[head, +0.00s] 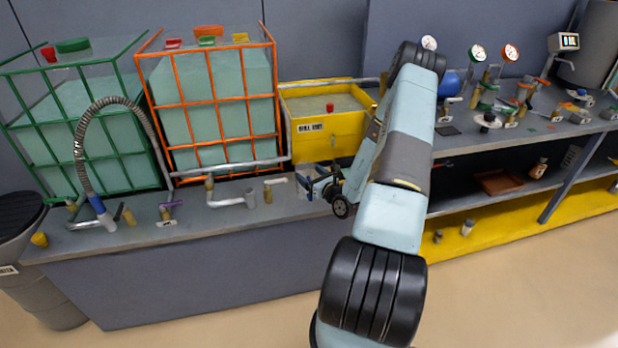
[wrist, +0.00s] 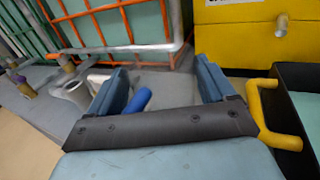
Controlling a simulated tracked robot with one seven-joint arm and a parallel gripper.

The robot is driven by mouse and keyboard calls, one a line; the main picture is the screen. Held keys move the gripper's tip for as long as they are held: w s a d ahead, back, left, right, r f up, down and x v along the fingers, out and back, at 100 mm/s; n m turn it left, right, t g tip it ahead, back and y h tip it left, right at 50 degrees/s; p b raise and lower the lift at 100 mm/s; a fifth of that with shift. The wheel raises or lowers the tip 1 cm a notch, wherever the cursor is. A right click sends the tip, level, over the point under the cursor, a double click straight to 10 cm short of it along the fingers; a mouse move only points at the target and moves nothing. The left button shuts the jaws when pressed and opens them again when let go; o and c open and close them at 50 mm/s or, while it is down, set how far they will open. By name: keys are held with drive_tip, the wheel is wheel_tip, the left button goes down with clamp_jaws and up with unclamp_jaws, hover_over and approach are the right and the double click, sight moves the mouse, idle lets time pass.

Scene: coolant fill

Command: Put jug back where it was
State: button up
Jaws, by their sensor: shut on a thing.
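My gripper (head: 318,184) is low over the grey bench, just in front of the yellow tank, with its wrist tilted down. In the wrist view its two blue fingers (wrist: 163,88) stand apart, with a blue rounded bar (wrist: 138,99) between them. This bar looks like the jug's handle, and my gripper is shut on it. The jug's body is mostly hidden by my gripper, and I cannot make out its outline or level. I cannot tell whether its base touches the bench.
The orange-framed tank (head: 218,100) and green-framed tank (head: 75,130) stand behind, left of the yellow tank (head: 325,125). A grey drain pipe (head: 235,199), a purple-handled valve (head: 168,208) and a hose (head: 80,150) occupy the bench's left. A yellow handle (wrist: 265,118) is close right of my gripper.

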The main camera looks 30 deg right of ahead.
drive_tip(key=shift+w+a+f, duration=0.1)
drive_tip(key=shift+a+f, duration=0.05)
drive_tip(key=shift+f, duration=0.5)
drive_tip(key=o, duration=1.2)
drive_tip(key=s+d, duration=0.1)
drive_tip(key=s, duration=1.1)
drive_tip(key=w+a+r+n+g+y, duration=0.35)
drive_tip(key=a+r+n+y, duration=0.6)
drive_tip(key=r, duration=0.35)
drive_tip(key=s+a+r+n+g+y, duration=0.3)
drive_tip(key=s+a+r+n+g, duration=0.3)
drive_tip(key=a+r+n+g, duration=0.6)
drive_tip(key=s+a+r+n+g+h, duration=0.3)
drive_tip(key=s+a+r+n+h, duration=0.2)
drive_tip(key=s+r+n+h, duration=0.45)
drive_tip(key=s+d+r+n+t+h, duration=0.1)
drive_tip(key=s+r+t, duration=0.1)
drive_tip(key=s+r, duration=0.1)
drive_tip(key=s+d+r+n+t+h, duration=0.1)
drive_tip(key=s+r+t+h, duration=0.1)
drive_tip(key=s+r, duration=0.1)
drive_tip(key=s+d+r+n+t+h, duration=0.1)
drive_tip(key=s+r+t, duration=0.1)
drive_tip(key=s+r, duration=0.1)
drive_tip(key=shift+s+d+n+h, duration=0.2)
drive_tip(key=shift+s+n+h, duration=0.05)
drive_tip(key=shift+n+h, duration=0.15)
